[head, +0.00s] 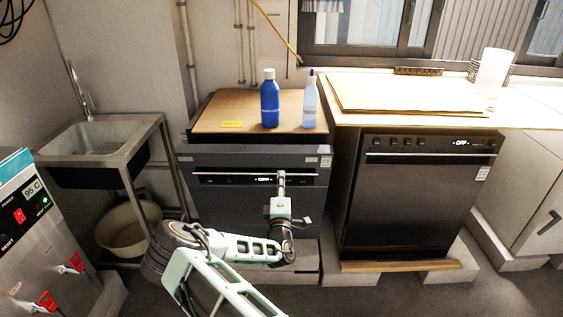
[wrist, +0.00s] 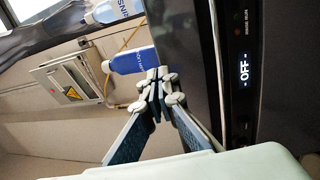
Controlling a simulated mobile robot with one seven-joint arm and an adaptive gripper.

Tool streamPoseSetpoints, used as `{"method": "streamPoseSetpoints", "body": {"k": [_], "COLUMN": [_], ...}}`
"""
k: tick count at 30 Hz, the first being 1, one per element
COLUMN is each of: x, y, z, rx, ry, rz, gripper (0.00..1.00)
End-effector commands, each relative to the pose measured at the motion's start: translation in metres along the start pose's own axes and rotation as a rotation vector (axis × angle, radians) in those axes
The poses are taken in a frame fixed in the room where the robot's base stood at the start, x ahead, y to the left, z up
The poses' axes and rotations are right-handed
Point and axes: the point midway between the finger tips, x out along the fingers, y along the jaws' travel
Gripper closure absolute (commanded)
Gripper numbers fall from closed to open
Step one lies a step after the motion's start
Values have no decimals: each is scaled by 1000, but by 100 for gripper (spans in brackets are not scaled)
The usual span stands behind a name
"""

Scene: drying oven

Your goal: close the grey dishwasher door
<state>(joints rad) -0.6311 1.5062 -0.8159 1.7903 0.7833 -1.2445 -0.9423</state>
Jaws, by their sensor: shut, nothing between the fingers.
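The grey dishwasher door (head: 225,205) is on the middle appliance in the head view. It stands near upright, with a dark gap between its top edge and the wooden top; it looks slightly ajar. Its panel reads OFF. In the wrist view the door's dark front (wrist: 285,90) fills the right side, with the OFF display upright along it. My gripper (head: 281,175) is in front of the door's upper part, near the display. Its fingertips (wrist: 158,85) are together and empty, beside the door's edge in the wrist view. I cannot tell whether they touch it.
A blue bottle (head: 270,100) and a clear bottle (head: 310,103) stand on the wooden top (head: 225,115). A black dishwasher (head: 405,200) stands to the right, a sink (head: 95,140) to the left. A machine with red switches (head: 30,230) is at the lower left.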

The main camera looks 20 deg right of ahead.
Motion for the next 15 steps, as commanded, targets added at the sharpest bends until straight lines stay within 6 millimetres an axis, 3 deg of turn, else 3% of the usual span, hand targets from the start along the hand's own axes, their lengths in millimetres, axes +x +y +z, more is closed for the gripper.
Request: {"method": "streamPoseSetpoints", "body": {"k": [6,15], "x": [46,79], "y": [0,0], "z": [0,0], "rx": [2,2], "ry": [1,-2], "rz": [1,-1], "gripper": [100,100]}}
